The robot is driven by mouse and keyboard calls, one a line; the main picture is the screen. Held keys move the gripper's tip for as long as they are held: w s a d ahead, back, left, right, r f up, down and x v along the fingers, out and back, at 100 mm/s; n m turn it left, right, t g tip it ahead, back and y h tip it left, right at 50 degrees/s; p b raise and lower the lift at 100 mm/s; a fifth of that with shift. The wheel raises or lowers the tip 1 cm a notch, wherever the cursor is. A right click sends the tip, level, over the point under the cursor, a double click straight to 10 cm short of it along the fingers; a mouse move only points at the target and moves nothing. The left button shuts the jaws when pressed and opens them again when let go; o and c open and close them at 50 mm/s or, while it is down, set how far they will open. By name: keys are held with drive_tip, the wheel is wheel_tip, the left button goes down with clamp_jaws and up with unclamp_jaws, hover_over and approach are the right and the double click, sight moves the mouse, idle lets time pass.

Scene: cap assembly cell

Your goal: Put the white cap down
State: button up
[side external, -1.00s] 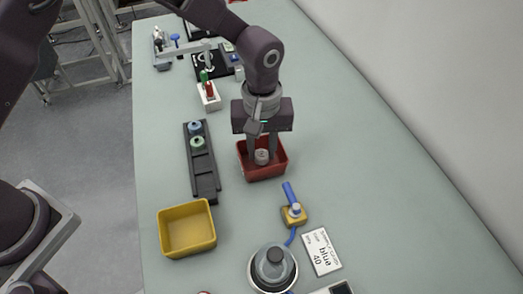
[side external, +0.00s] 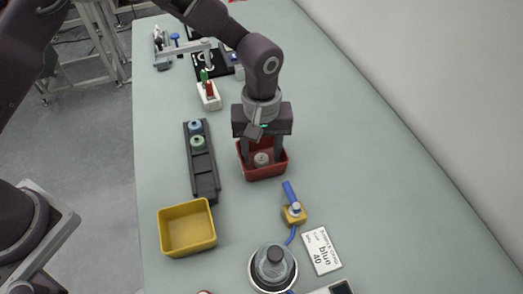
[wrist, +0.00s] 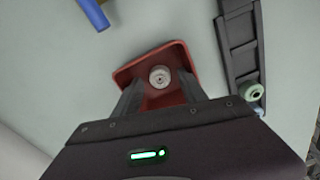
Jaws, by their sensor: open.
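The white cap (side external: 261,159) lies in the red bin (side external: 265,173). It also shows in the wrist view (wrist: 160,77), near the middle of the red bin (wrist: 176,54). My gripper (side external: 262,160) is open, with its two fingers reaching down into the bin on either side of the cap. In the wrist view the fingers of my gripper (wrist: 160,90) stand apart, and a gap shows between them and the cap.
A dark rack (side external: 204,172) with a blue cap (side external: 195,127) and a green cap (side external: 198,142) stands left of the bin. A yellow bin (side external: 187,230), a yellow block with blue handle (side external: 293,212), and a label card (side external: 321,250) are nearer. The table's right side is clear.

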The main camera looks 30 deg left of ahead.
sight(261, 158)
wheel_tip(261, 158, up, 12)
drive_tip(key=shift+r, duration=0.15)
drive_tip(key=s+a+r+m+t, duration=0.2)
drive_tip(key=s+a+r, duration=0.4)
drive_tip(key=a+r, duration=0.7)
drive_tip(key=s+a+m+t, duration=0.1)
drive_tip(key=s+a, duration=0.3)
drive_tip(key=s, duration=0.4)
drive_tip(key=s+a+m+t, duration=0.2)
drive_tip(key=s+a, duration=0.3)
drive_tip(key=s, duration=0.3)
drive_tip(key=shift+s+a+f+m+t, duration=0.15)
drive_tip(key=shift+s+a+m+t, duration=0.2)
drive_tip(key=shift+m, duration=0.25)
idle(0.7)
